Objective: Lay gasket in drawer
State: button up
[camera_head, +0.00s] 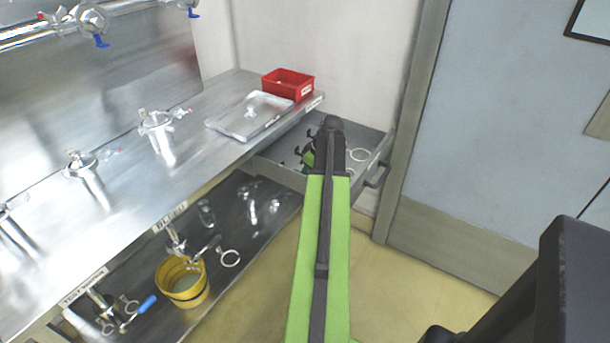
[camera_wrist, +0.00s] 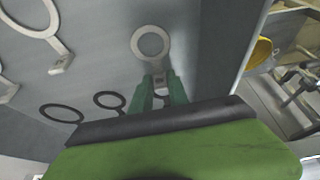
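The drawer (camera_head: 378,173) is pulled open at the right end of the bench. My gripper (camera_head: 308,160) is over or inside it; my arm hides much of the interior in the head view. In the wrist view my green fingers (camera_wrist: 160,92) are close together around the tab of a pale ring-shaped gasket (camera_wrist: 152,43). Its ring points away from the fingers, above the grey drawer floor (camera_wrist: 105,45); I cannot tell whether it touches the floor. Other pale tabbed rings (camera_wrist: 62,62) lie at the left, and two dark rings (camera_wrist: 108,100) lie nearer.
The drawer wall (camera_wrist: 228,45) stands close to the right of the gasket in the wrist view. A yellow bucket (camera_head: 183,284) and several fittings are on the lower shelf. A door is at the right.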

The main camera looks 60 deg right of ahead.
jog(key=o, duration=0.4)
jog(key=shift+c, duration=0.2)
jog(key=shift+s+r+p, duration=0.1)
jog(key=shift+r+p, duration=0.45)
jog(key=p+v, duration=1)
jog(key=v, duration=0.1)
jog(key=shift+s, duration=0.15)
